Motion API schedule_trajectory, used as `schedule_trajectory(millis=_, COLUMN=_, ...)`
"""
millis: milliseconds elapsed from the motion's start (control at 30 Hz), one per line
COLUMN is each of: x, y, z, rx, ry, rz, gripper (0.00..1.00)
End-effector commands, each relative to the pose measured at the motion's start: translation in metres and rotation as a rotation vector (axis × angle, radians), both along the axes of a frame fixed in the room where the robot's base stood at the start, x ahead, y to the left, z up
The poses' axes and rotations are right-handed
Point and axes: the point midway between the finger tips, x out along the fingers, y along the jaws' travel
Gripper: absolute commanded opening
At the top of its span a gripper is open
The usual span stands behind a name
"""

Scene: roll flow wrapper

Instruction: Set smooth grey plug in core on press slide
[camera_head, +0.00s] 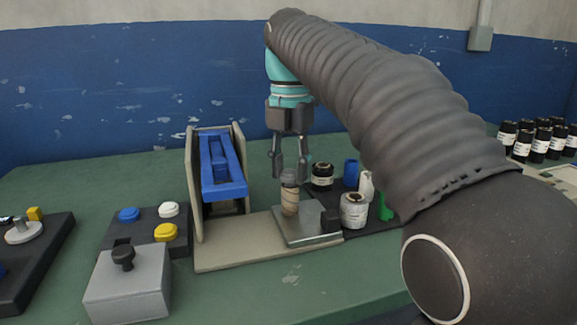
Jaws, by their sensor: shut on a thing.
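My gripper (290,168) points straight down and is shut on the smooth grey plug (289,177). The plug is directly above the core (290,202), a tan, slightly tilted-looking cylinder, and appears to meet its top. I cannot tell whether the plug's lower end is inside the core or only touching its rim. The core stands on the press slide (295,240), a grey metal plate at the front of the press base. A small dark block (330,221) sits at the slide's right side.
The press has a blue lever (222,165) between beige side plates, left of the core. A button panel (152,230) stands left.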

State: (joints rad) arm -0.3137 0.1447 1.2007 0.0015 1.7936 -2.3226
Motion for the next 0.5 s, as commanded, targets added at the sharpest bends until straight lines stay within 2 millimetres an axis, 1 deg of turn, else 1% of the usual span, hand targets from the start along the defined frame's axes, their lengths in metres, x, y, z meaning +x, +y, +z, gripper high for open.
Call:
schedule_trajectory(millis=467, x=0.0001, y=0.0000, z=-0.0027, rx=0.000, ry=0.000, rz=0.000, gripper=0.24)
schedule_trajectory(millis=500, x=0.0001, y=0.0000, z=-0.0026, rx=0.000, ry=0.000, rz=0.000, gripper=0.46)
